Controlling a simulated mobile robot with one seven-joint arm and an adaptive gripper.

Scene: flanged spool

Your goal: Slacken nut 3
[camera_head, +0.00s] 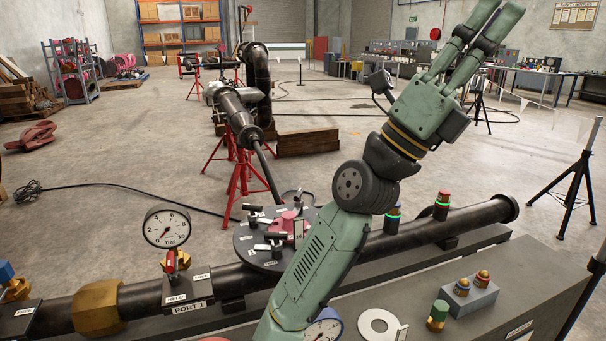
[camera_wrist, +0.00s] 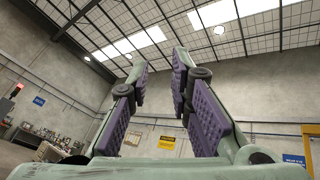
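My gripper (camera_head: 502,12) is raised high at the upper right in the head view, pointing up and away from the pipework. Its two fingers stand apart with nothing between them, as the wrist view (camera_wrist: 160,65) also shows. A dark pipe (camera_head: 360,245) runs across the front. A dark round plate (camera_head: 262,262) by it carries several black T-shaped handles (camera_head: 277,240), small white labels and a red part (camera_head: 290,222). My arm hides part of the plate's right side. The labels are too small to read, so I cannot tell which piece is nut 3.
A pressure gauge (camera_head: 167,227) stands beside PORT 1. A grey bench (camera_head: 530,285) at front right bears a washer (camera_head: 378,325) and a block with brass-coloured pieces (camera_head: 470,298). Red stands (camera_head: 240,175) are behind.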

